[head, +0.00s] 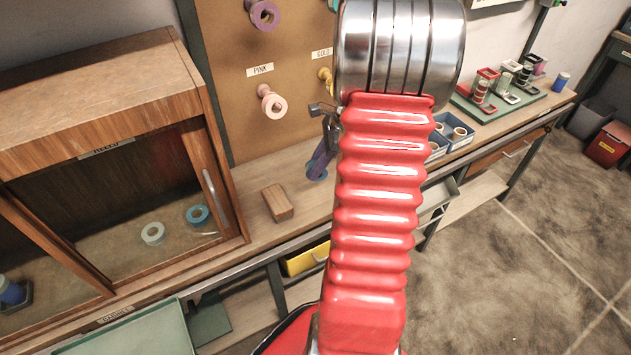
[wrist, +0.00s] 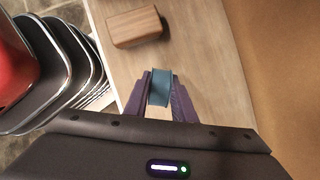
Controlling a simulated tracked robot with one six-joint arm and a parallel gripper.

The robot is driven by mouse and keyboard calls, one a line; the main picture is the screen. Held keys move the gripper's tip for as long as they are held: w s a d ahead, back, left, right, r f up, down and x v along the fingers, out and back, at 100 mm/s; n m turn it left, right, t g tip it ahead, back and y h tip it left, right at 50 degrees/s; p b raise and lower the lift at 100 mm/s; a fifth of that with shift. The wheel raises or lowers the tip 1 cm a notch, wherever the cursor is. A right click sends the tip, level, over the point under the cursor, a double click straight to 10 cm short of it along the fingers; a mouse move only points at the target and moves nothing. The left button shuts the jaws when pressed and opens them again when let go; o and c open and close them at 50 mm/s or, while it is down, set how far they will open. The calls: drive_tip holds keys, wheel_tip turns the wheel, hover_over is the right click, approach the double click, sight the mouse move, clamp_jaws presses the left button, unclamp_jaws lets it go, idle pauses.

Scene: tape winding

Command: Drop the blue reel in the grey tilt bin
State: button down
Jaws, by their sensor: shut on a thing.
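The blue reel (wrist: 161,87) is between the purple fingers of my gripper (wrist: 160,95) in the wrist view, and the fingers are shut on it. In the head view my gripper (head: 319,166) is just left of my red arm, low over or at the bench top, with a bit of the blue reel (head: 314,174) showing. I cannot tell whether the reel touches the bench. A grey bin (head: 437,203), seemingly the tilt bin, shows open below the bench edge right of my arm. My arm hides part of it.
A wooden block (head: 277,202) lies on the bench (head: 252,190) near my gripper. A wooden cabinet (head: 100,85) with reels inside stands at left. A yellow bin (head: 306,258) is under the bench. A pegboard (head: 225,50) with reels on pegs rises behind.

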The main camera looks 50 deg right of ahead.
drive_tip(key=shift+f, duration=0.95)
drive_tip(key=shift+f, duration=0.1)
drive_tip(key=shift+f, duration=1.75)
drive_tip(key=c, duration=1.5)
unclamp_jaws()
drive_tip(key=shift+f, duration=0.1)
drive_tip(key=v, duration=1.2)
